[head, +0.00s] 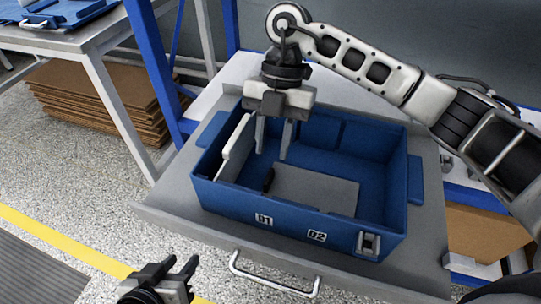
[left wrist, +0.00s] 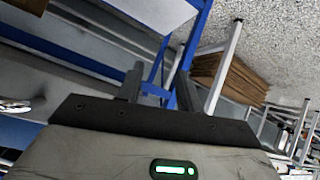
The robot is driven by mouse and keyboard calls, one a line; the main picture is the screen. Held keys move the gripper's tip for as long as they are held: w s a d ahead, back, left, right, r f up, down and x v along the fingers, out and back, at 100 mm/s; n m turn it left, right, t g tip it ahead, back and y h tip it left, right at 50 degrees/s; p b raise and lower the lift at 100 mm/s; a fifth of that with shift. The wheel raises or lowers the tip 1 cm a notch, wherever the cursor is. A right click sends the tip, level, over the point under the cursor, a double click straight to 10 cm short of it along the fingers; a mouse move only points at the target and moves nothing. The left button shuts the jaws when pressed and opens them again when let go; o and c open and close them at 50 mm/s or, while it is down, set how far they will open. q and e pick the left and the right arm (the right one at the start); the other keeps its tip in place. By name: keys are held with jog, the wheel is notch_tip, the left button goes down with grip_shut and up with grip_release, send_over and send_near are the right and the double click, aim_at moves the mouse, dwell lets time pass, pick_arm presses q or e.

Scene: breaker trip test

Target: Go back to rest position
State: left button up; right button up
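My right gripper (head: 273,150) reaches in from the right and points down into the left part of a blue bin (head: 285,215). Its two fingers are apart with nothing visible between them. Whether the tips touch anything in the bin cannot be told. My left gripper (head: 182,265) is low at the left, in front of the drawer and away from the bin. Its fingers are apart and empty, and they also show apart in the left wrist view (left wrist: 158,82).
The bin sits on a grey drawer (head: 165,208) with a front handle (head: 272,285). The bin holds a white panel (head: 237,148), a grey plate (head: 315,188) and a small black item (head: 268,180). A blue frame post (head: 150,65) stands left, near stacked cardboard (head: 95,100).

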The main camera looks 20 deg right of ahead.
pick_arm(q)
jog(key=shift+s+r, duration=0.1)
jog(key=shift+r, duration=0.2)
pick_arm(e)
jog(key=shift+v, duration=0.8)
pick_arm(q)
jog(key=shift+a, duration=0.1)
